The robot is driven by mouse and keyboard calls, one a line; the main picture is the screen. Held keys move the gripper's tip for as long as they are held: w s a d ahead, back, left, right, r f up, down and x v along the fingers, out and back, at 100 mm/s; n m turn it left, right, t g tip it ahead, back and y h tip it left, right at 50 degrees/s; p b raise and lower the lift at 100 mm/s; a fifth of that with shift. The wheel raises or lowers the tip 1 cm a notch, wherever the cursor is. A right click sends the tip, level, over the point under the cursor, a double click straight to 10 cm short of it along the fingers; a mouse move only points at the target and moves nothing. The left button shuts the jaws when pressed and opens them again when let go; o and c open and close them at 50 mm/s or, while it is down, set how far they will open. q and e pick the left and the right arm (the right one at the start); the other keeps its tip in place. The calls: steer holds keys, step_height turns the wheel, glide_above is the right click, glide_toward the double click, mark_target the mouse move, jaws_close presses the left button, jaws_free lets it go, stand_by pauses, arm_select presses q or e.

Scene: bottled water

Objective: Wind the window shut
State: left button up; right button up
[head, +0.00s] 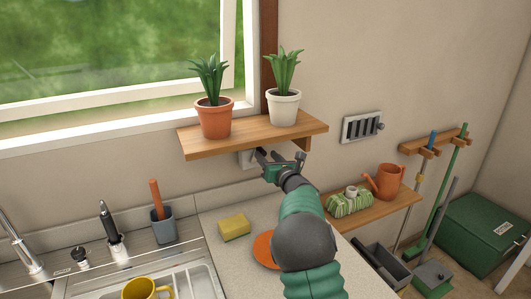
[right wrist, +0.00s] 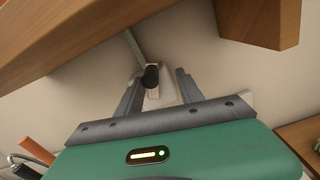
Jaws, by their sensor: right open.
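The window (head: 110,55) is at the upper left of the head view. Its white sash (head: 130,101) stands at an angle to the outer frame (head: 120,127), so it looks partly open. A winder with a dark knob (right wrist: 151,76) and a thin metal arm (right wrist: 134,46) is on the wall below the wooden shelf. Its pale wall plate (head: 246,160) is partly hidden by my right gripper (head: 272,160). In the right wrist view my right gripper (right wrist: 158,84) is open, with a finger on each side of the knob. Contact cannot be told. My left gripper is not in view.
The shelf (head: 185,146) with a terracotta pot (head: 214,121) and a white pot (head: 283,107) is close above my right gripper. A yellow sponge (head: 234,227) lies on the counter (head: 215,260) below. A lower shelf (head: 378,209) holds an orange watering can (head: 386,181).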

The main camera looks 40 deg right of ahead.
steer(key=shift+w+r, duration=0.15)
steer(key=shift+w, duration=0.25)
steer(key=shift+w+a+r, duration=0.1)
steer(key=shift+w+a, duration=0.1)
steer(key=shift+a, duration=0.05)
steer(key=shift+w+a+r, duration=0.15)
steer(key=shift+a, duration=0.35)
steer(key=shift+c, duration=0.2)
steer(key=shift+s+d, duration=0.2)
steer(key=shift+d, duration=0.35)
jaws_close()
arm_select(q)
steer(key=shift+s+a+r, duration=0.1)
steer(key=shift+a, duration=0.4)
arm_select(e)
steer(key=shift+w+a, duration=0.1)
steer(key=shift+a, duration=0.05)
steer(key=shift+f, duration=0.2)
